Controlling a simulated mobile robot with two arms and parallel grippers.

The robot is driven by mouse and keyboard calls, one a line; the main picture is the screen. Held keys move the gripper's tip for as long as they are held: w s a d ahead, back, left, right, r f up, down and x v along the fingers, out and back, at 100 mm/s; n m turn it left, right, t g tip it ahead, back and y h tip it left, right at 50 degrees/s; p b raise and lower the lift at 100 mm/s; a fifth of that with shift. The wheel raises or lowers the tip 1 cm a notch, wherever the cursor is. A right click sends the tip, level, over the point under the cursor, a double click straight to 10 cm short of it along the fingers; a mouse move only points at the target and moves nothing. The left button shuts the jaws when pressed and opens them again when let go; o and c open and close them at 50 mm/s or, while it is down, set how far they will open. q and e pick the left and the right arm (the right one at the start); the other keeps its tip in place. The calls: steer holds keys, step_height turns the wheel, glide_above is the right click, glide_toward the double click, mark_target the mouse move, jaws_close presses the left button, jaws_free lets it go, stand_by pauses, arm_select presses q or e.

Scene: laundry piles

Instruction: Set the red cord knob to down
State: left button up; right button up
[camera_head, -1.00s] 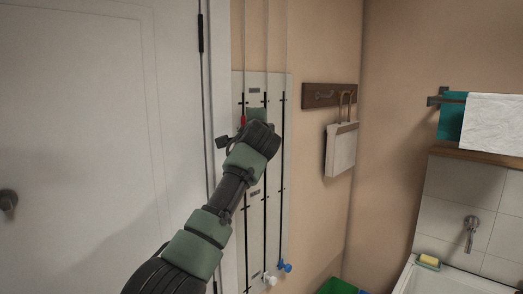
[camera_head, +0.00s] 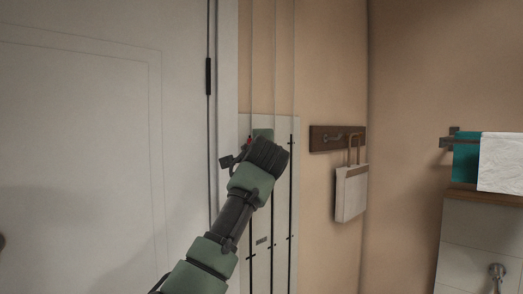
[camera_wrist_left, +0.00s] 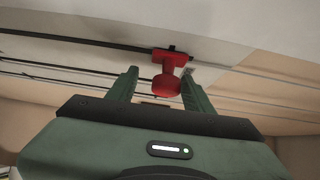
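The red cord knob (camera_head: 249,141) is on the leftmost dark track of the white wall panel (camera_head: 281,225), near the track's top end. My right gripper is out of view.
Thin cords run up the wall above the panel. A white door (camera_head: 95,150) is on the left. A wooden hook rack (camera_head: 322,138) with a hanging pale bag (camera_head: 350,195) is right of the panel. A towel rail with teal and white towels (camera_head: 502,160) is at far right.

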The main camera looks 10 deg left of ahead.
arm_select(q)
steer(key=shift+s, duration=0.15)
steer(key=s+d+b, duration=0.1)
steer(key=s+b, duration=0.4)
steer(key=s, duration=0.2)
steer(key=shift+s, duration=0.2)
steer(key=shift+d, duration=0.1)
